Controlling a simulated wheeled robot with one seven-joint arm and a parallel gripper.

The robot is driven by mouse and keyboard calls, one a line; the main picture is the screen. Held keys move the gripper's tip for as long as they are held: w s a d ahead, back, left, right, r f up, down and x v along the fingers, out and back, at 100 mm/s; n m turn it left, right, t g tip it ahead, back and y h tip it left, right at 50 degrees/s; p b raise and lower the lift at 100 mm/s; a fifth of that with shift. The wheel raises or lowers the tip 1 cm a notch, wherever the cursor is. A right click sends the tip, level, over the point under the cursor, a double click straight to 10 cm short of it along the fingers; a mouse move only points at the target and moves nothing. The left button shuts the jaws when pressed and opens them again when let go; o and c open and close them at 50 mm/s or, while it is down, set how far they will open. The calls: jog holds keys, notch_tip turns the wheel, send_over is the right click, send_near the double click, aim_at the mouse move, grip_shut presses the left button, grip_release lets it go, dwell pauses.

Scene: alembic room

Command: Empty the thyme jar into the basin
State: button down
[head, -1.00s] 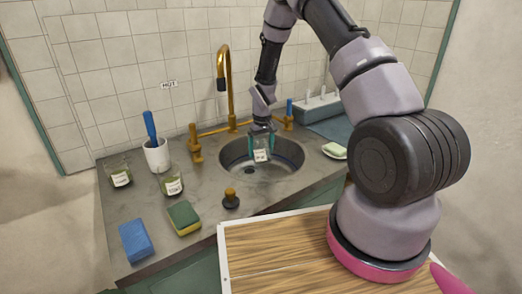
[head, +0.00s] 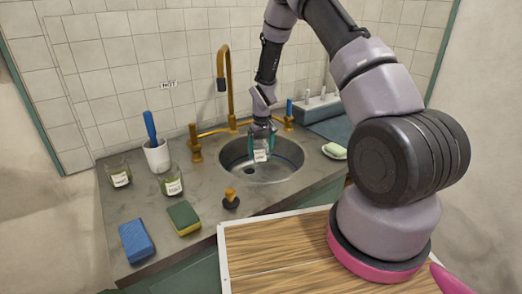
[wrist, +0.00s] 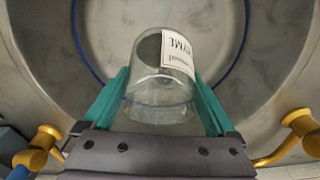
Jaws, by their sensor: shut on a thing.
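The thyme jar (head: 261,156) is clear glass with a white label. My gripper (head: 262,146) is shut on the jar, with one teal finger on each side of the glass. It holds the jar over the round metal basin (head: 290,172), at the basin's mouth. In the wrist view the glass looks clear and I see no contents in it. I cannot tell the jar's exact tilt. A dark round patch shows through the glass.
A gold faucet (head: 228,85) rises behind the basin, between gold taps. A soap dish (head: 335,151) lies right.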

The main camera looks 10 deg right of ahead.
jog(key=shift+r+t+y, duration=0.15)
jog(key=shift+t+y, duration=0.1)
jog(key=shift+t, duration=1)
jog(key=shift+r+t+y, duration=0.1)
jog(key=shift+t+y, duration=0.15)
jog(key=shift+t, duration=1)
jog(key=shift+w+r, duration=0.1)
jog(key=shift+r, duration=0.05)
jog(key=shift+w+d+r, duration=0.1)
jog(key=shift+w+r, duration=0.3)
jog(key=shift+r, duration=0.3)
jog(key=shift+w+a+r, duration=0.1)
jog(key=shift+w+r, duration=0.25)
jog(key=shift+r, duration=0.4)
jog(key=shift+w+d+r, duration=0.1)
jog(key=shift+w+r, duration=0.3)
jog(key=shift+r, duration=0.3)
jog(key=shift+f, duration=0.1)
jog(key=shift+t, duration=0.3)
jog(key=shift+f+t, duration=0.1)
jog(key=shift+t, duration=1.4)
